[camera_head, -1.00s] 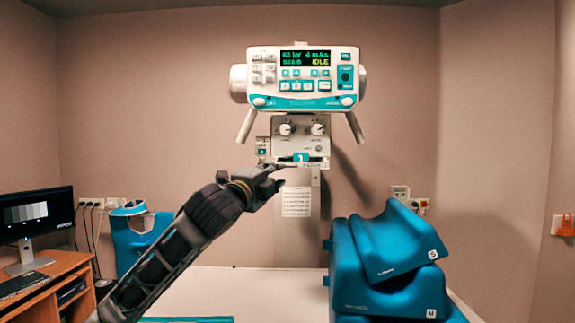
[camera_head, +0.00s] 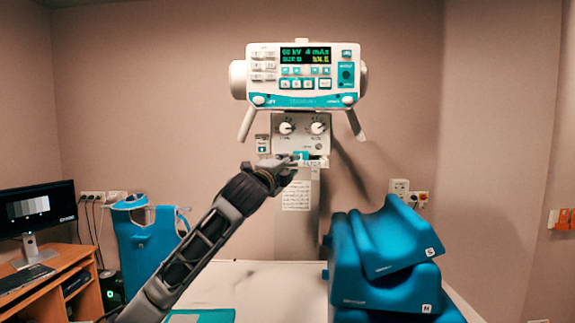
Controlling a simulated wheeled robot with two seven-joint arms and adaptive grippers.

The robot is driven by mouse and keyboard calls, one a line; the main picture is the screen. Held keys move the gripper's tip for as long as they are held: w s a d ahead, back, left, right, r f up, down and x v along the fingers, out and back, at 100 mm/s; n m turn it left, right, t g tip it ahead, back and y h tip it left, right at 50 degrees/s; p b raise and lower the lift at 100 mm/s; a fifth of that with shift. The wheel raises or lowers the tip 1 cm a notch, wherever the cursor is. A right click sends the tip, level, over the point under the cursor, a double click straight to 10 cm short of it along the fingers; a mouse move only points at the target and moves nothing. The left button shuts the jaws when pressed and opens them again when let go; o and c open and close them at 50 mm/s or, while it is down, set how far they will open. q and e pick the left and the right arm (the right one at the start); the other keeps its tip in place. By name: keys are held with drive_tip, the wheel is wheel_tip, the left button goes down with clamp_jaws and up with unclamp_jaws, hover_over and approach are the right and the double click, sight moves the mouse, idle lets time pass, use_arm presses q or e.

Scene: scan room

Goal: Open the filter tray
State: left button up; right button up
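The filter tray, with a teal tab (camera_head: 302,155) on its front, sits at the bottom of the white collimator box (camera_head: 287,137), below its two knobs. My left gripper (camera_head: 294,161) reaches in from the lower left, and its fingertips are at the left side of the teal tab, partly overlapping the tray front. The fingers are small and dark here; I cannot tell whether they are open or shut, or whether they touch the tab. My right gripper is not in view.
The X-ray control head (camera_head: 303,78) with two down-pointing handles is above the collimator. Blue cushions (camera_head: 385,265) are stacked at the right on the white table (camera_head: 275,285). A blue apron-like item (camera_head: 147,240) and a desk with a monitor (camera_head: 38,212) are at the left.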

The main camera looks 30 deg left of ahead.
use_arm(q)
drive_tip(key=shift+c, duration=0.5)
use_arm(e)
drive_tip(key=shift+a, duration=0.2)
use_arm(q)
drive_tip(key=shift+a, duration=0.1)
clamp_jaws()
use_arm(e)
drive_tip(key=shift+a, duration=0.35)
use_arm(q)
drive_tip(key=shift+r, duration=0.15)
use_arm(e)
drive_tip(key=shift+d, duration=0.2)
